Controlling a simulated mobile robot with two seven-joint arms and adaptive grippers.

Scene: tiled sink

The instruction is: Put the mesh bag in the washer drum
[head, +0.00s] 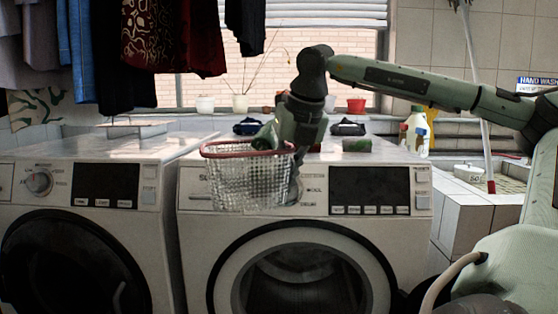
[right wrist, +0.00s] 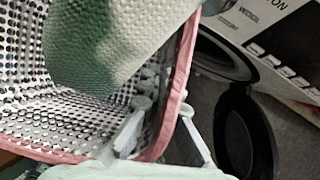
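The mesh bag (head: 240,182) is white and silvery with a red rim. In the head view it hangs upright in front of the right washer's control panel, above the washer drum (head: 312,280). My right gripper (head: 290,185) is at the bag's right side, partly hidden behind it. In the right wrist view its fingers (right wrist: 165,130) are on either side of the red rim of the bag (right wrist: 60,115), holding it. The drum's round opening (right wrist: 222,52) and the open dark door (right wrist: 243,135) also show there. My left gripper is out of view.
Another washer (head: 75,225) with a dark closed door stands at the left. Folded dark cloths (head: 347,127), a detergent bottle (head: 415,132) and pots (head: 356,105) are behind the bag. Clothes (head: 165,35) hang at the upper left.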

